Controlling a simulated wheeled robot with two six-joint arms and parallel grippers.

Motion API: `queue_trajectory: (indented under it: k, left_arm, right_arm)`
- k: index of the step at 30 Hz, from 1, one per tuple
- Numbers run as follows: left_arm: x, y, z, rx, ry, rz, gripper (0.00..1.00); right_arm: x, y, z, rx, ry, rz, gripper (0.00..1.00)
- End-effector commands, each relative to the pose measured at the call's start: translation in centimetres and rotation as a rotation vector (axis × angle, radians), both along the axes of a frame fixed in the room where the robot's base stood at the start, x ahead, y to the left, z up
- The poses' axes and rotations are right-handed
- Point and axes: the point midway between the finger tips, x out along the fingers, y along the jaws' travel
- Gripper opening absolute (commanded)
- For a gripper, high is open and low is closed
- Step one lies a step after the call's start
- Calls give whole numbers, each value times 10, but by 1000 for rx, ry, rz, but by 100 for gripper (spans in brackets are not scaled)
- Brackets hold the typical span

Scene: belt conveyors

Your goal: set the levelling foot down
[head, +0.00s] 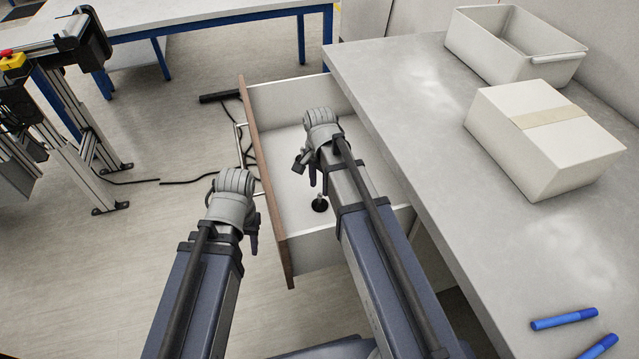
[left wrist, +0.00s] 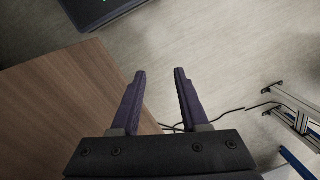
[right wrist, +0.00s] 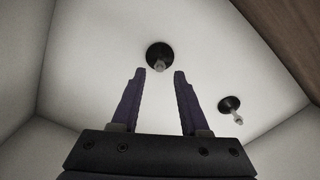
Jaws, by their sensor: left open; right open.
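One levelling foot, a black round pad with a pale stud, stands upright on the drawer floor in the head view (head: 320,205). The right wrist view shows two such feet: one (right wrist: 159,56) just beyond my right fingertips and one (right wrist: 231,106) to their right. The second is not clear in the head view. My right gripper (head: 312,180) is open and empty over the open drawer (head: 268,180); its fingers also show in the right wrist view (right wrist: 159,72). My left gripper (head: 254,238) is open and empty, outside the drawer's wooden front.
The grey worktop (head: 400,95) right of the drawer holds a closed box (head: 540,140), an empty white bin (head: 500,58) and blue markers (head: 564,319). An aluminium frame (head: 75,120) stands at left. Cables lie on the floor beyond the drawer.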

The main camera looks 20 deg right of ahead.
Motion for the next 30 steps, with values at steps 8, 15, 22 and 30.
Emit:
queue_trajectory:
  k: [8, 15, 22, 30]
  left_arm:
    - [0, 0, 52, 0, 0, 1, 45]
    - [0, 0, 69, 0, 0, 1, 45]
    - [0, 0, 68, 0, 0, 1, 45]
    - [0, 0, 83, 0, 0, 1, 45]
  right_arm:
    - [0, 0, 52, 0, 0, 0, 45]
    - [0, 0, 69, 0, 0, 0, 45]
    - [0, 0, 68, 0, 0, 0, 45]
    - [0, 0, 83, 0, 0, 1, 45]
